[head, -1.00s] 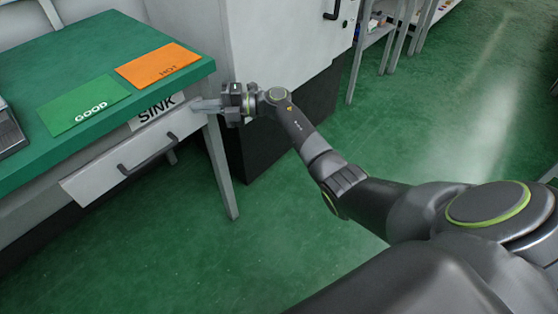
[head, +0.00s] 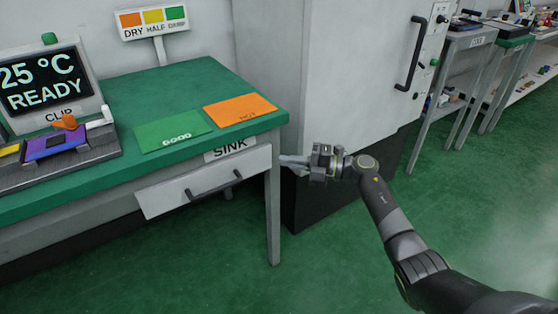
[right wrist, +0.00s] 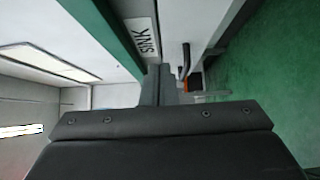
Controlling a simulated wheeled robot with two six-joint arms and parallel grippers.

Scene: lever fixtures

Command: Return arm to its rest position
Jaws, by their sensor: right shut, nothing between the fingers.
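My right gripper (head: 284,161) is shut and empty. In the head view its fingertips are at the right end of the drawer front (head: 165,199), by the table leg; I cannot tell whether they touch. The right arm reaches in from the lower right, stretched out. In the right wrist view the shut fingers (right wrist: 158,85) point along the table front, with the SINK label (right wrist: 143,37) beside them. My left gripper is not in view.
The green-topped table (head: 190,90) carries a green GOOD card (head: 172,131), an orange card (head: 240,110) and a clip device with a READY screen (head: 42,82). A large grey cabinet (head: 340,70) stands behind the gripper. The green floor in front is clear.

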